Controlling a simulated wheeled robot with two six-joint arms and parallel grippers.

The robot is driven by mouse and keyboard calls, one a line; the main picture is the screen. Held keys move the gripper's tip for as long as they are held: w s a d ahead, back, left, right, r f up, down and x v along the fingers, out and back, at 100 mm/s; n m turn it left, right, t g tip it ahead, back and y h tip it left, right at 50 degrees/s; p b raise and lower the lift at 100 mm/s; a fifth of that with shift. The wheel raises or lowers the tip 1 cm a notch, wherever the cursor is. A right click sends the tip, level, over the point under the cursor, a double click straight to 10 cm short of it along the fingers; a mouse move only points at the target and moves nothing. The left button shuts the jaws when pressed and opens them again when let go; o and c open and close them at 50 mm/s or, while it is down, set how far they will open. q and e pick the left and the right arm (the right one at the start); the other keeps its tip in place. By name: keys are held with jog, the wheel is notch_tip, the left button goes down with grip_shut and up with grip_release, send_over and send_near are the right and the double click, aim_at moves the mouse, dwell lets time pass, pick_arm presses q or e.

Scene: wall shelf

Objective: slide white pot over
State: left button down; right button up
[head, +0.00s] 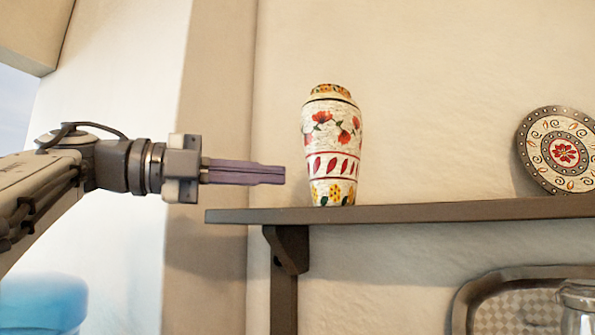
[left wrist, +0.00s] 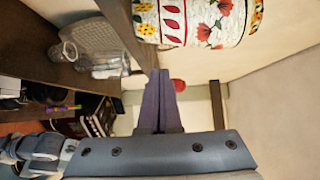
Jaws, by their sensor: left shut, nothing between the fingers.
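My right gripper is in neither view.
A decorated plate (head: 562,150) leans on the wall at the shelf's right. A bracket (head: 288,250) holds the shelf from below. A tray (head: 470,300) and a glass jar (head: 578,305) are under it. The shelf between pot and plate is clear.

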aim_at(321, 181)
pick_arm(q)
jog(key=w+d+p, duration=0.3)
jog(key=w+d, duration=0.1)
jog(key=shift+w+d, duration=0.1)
jog(key=shift+w, duration=0.25)
jog(key=shift+w, duration=0.1)
